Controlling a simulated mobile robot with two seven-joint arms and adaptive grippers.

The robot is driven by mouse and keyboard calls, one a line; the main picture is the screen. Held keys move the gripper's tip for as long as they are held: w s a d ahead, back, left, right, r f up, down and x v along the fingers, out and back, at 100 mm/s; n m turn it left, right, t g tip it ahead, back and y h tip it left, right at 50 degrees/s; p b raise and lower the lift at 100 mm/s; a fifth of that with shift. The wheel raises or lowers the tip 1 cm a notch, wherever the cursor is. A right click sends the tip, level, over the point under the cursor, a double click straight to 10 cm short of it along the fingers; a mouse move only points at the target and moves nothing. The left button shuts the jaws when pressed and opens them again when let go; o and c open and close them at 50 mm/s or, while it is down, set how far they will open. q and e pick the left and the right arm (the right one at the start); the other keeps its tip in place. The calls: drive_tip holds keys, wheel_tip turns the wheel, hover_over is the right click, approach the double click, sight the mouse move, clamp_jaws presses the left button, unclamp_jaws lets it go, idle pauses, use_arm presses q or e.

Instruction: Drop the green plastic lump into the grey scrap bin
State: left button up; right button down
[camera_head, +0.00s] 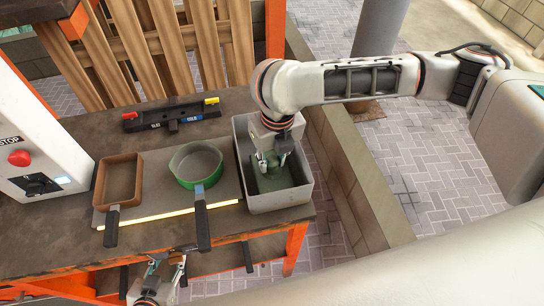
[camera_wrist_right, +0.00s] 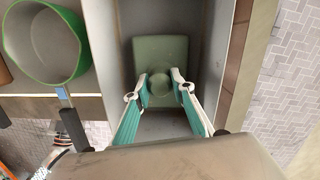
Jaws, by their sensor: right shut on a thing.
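The green plastic lump (camera_head: 273,184) is a dull green block with a round knob on top. It is inside the walls of the grey scrap bin (camera_head: 292,198), and the right wrist view shows it there from above (camera_wrist_right: 160,52). I cannot tell whether it touches the bin floor. My right gripper (camera_head: 272,160) reaches down into the bin, its two fingers (camera_wrist_right: 160,88) shut on the knob. My left gripper (camera_head: 168,258) is low in front of the bench, away from the lump, with its fingers apart and nothing between them.
A green round pan (camera_head: 197,165) and a brown rectangular tray (camera_head: 119,182), both with handles, sit on a plate left of the bin. A black bar (camera_head: 172,115) with yellow and red ends lies behind. A white control box (camera_head: 35,150) stands left. A low wall (camera_head: 345,175) runs right.

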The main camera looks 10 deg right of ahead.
sight(275, 164)
drive_tip(key=c, duration=1.7)
unclamp_jaws()
use_arm(q)
drive_tip(key=shift+d, duration=0.25)
drive_tip(key=shift+w+r, duration=0.1)
drive_tip(key=shift+w, duration=0.05)
use_arm(e)
wheel_tip(275, 164, up, 13)
drive_tip(key=s, duration=0.1)
drive_tip(key=shift+s+d, duration=0.2)
drive_tip(key=shift+s, duration=0.05)
